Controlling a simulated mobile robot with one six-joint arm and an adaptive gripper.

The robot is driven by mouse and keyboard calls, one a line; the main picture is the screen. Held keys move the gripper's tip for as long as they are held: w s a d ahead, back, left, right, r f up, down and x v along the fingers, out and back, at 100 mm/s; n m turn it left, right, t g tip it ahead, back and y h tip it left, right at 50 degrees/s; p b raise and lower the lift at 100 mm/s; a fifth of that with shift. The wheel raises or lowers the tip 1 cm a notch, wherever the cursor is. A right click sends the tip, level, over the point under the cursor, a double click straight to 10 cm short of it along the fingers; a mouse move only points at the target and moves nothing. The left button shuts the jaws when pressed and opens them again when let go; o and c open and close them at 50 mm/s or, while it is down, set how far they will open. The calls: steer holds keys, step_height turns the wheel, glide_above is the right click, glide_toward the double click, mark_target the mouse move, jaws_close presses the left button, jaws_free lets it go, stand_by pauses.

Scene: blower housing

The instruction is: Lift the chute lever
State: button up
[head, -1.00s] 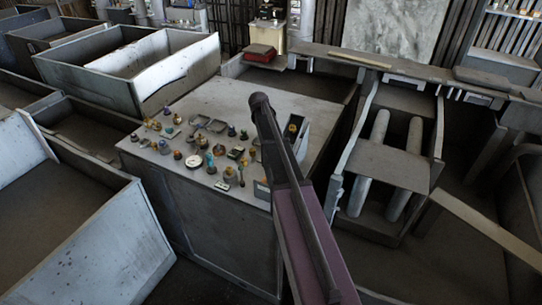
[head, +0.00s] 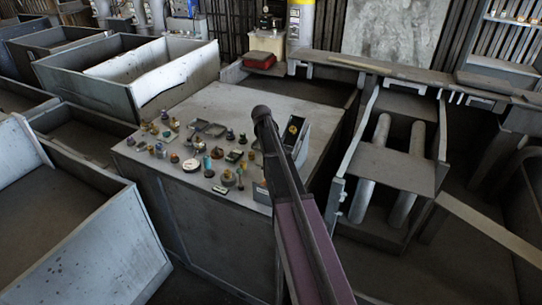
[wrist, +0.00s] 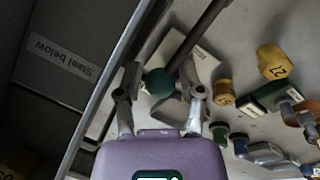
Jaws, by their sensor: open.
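In the wrist view, a dark rod with a green ball knob (wrist: 159,82), which looks like the chute lever, slants down from the upper right. My gripper (wrist: 162,78) is open, with its two grey fingers on either side of the knob. I cannot tell whether the fingers touch it. A pale plate (wrist: 186,60) lies behind the rod. In the head view my arm reaches over the grey cabinet. The gripper and the knob cannot be made out there.
The cabinet top (head: 262,97) carries several small coloured knobs and fittings (head: 205,160). In the wrist view, yellow (wrist: 273,62) and green pieces lie right of the fingers. Open grey bins (head: 130,75) stand at the left.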

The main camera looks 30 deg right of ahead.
jaws_close()
